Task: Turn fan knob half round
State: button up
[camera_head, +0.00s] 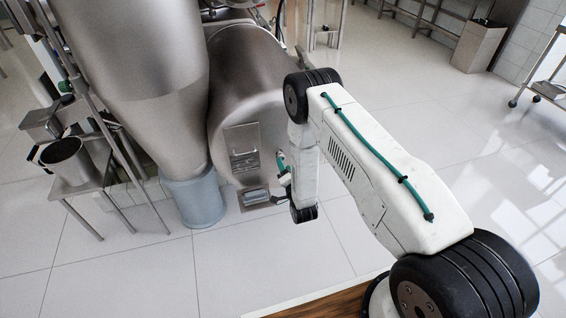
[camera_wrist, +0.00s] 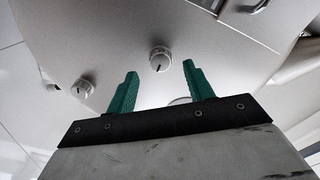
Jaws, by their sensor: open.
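In the wrist view a round silver knob (camera_wrist: 160,59) with a dark pointer line sits on the grey metal panel (camera_wrist: 125,35). A second, similar knob (camera_wrist: 83,89) is to its left. I see no readable label telling which is the fan knob. My gripper (camera_wrist: 160,69) has two green fingers, open and empty. The first knob appears in the gap between the fingertips; I see no contact. A third round part (camera_wrist: 180,101) is partly hidden behind the gripper. In the head view my gripper (camera_head: 284,168) is close to the machine's front and hides the knobs.
The steel separator (camera_head: 245,95) stands by a tall tapered vessel (camera_head: 140,65) with a blue-grey base. A metal pot (camera_head: 65,162) on a small stand is at the left. A wooden-topped surface (camera_head: 325,304) is at the bottom.

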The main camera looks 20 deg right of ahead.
jog(key=s, duration=0.3)
jog(key=shift+s, duration=0.3)
